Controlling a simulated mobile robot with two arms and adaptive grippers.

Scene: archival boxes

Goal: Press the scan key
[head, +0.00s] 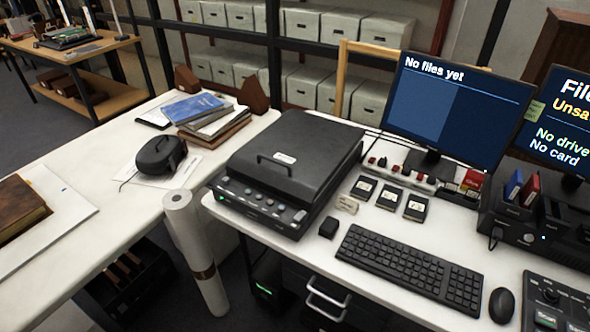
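A black flatbed scanner (300,150) sits on the white desk with its lid down. Its sloped front panel (255,205) carries a row of round buttons and a small green light at the left end. I cannot read the button labels, so I cannot tell which is the scan key. A dark control panel (556,300) with a green-lit key is partly cut off at the lower right. A monitor (455,105) reads "No files yet". Neither of my grippers is in view.
A keyboard (408,268) and mouse (501,305) lie right of the scanner. Small black cartridges (388,197) and a small black block (328,227) are beside it. A paper roll (195,245) stands at the desk front. A second monitor (565,130) is at right.

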